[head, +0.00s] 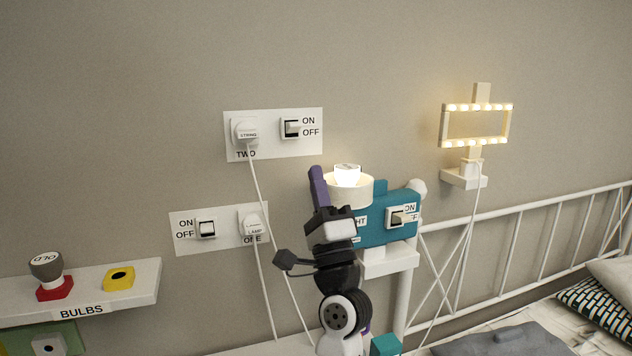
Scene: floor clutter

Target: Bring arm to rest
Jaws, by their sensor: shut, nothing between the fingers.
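My arm (338,310) rises from the bottom middle of the head view. My gripper (317,178) is at its top, with its purple fingers pointing up. The fingers look closed, with nothing seen between them. They are just left of a glowing lamp (348,174) in a cream round holder on a teal box (375,230). The arm hides the left part of the box. I cannot tell whether gripper and box touch.
Two switch plates hang on the wall, the upper (265,148) and the lower (188,216), with cables hanging down. A bulb shelf (140,283) is at left. A lit bulb frame (443,126) is at right, above a white bed rail (520,209).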

